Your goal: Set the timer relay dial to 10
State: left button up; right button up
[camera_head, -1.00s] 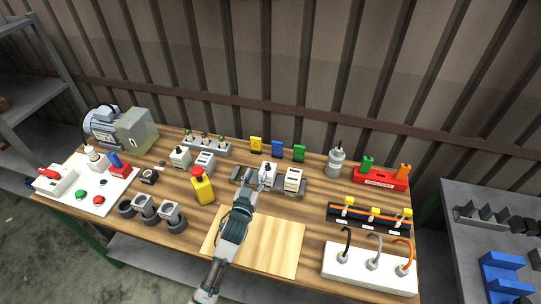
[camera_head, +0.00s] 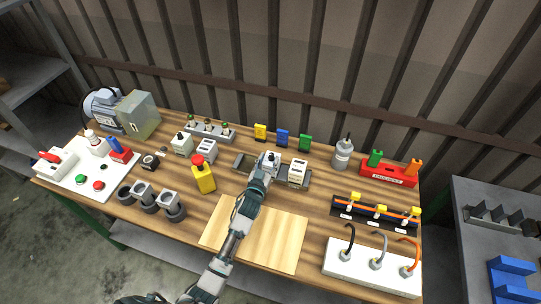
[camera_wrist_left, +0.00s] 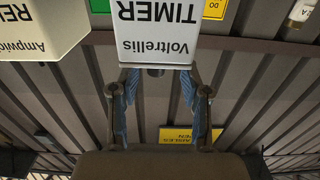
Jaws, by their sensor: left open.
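The timer relay (camera_head: 270,158) is a white box on the rail at the middle of the table. In the left wrist view, its white face (camera_wrist_left: 156,30) shows upside down, reading "Voltrellis TIMER". A small dark round part (camera_wrist_left: 155,72), perhaps the dial, shows at its edge between my fingers. I cannot read a dial setting. My left gripper (camera_head: 266,174) is at the timer relay and partly hides it. In the wrist view the left gripper (camera_wrist_left: 160,102) is open, one finger on each side of the dark part. Contact cannot be told. My right gripper is not in view.
A beige relay box (camera_head: 298,172) stands close on the right of the timer on the same rail. A yellow box with a red button (camera_head: 203,176) stands to the left. A bare wooden board (camera_head: 262,240) lies in front. Coloured blocks (camera_head: 282,138) stand behind.

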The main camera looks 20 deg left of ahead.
aim_at(270, 157)
pick_arm(q)
jog(key=shift+w+d, duration=0.2)
jog(key=shift+w, duration=1.05)
jog(key=shift+w+d, duration=0.1)
jog(key=shift+w, duration=0.1)
jog(key=shift+d+r, duration=0.1)
jog(key=shift+r, duration=0.05)
grip_shut()
jog(key=shift+a, duration=0.2)
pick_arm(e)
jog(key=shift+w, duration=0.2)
